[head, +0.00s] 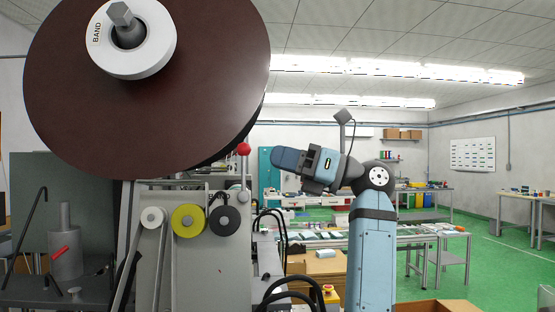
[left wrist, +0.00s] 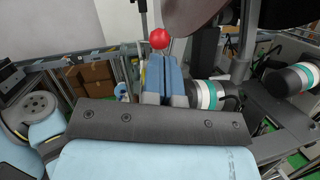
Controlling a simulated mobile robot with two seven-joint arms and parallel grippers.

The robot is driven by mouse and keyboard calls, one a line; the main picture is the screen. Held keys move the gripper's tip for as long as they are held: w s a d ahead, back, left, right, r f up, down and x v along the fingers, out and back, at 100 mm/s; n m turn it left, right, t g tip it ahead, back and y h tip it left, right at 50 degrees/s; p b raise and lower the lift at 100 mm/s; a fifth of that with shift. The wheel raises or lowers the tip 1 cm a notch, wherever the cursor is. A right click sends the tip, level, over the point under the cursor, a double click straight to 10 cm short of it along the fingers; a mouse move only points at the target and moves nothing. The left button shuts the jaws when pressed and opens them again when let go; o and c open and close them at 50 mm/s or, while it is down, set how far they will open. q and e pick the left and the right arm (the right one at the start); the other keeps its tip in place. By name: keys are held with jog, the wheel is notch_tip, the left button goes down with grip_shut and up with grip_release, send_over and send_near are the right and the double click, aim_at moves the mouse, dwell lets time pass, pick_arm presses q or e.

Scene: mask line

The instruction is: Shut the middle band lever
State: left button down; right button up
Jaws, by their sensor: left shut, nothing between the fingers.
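A lever with a red ball knob (head: 243,149) stands upright on a grey machine (head: 205,270), just below the rim of a big brown reel (head: 200,90). My left gripper (head: 276,160) points left toward the knob, with a gap between them in the head view. In the left wrist view the left gripper's blue fingers (left wrist: 164,62) are pressed together with nothing between them. The red knob (left wrist: 160,39) shows just past their tips there; whether they touch it is unclear. The lever's lower part is partly hidden in the wrist view. My right gripper is in neither view.
A white hub (head: 150,42) marked BAND sits on the reel. White (head: 152,217), yellow (head: 188,222) and black (head: 224,221) rollers are below it. Black cables (head: 280,235) hang right of the machine. Workbenches and open green floor (head: 490,260) lie farther right.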

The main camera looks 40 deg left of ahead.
pick_arm(q)
jog(key=v, duration=1)
jog(key=shift+w+r+b, duration=0.2)
jog(key=shift+r+b, duration=0.15)
jog(key=shift+b, duration=0.05)
jog(key=shift+d, duration=0.1)
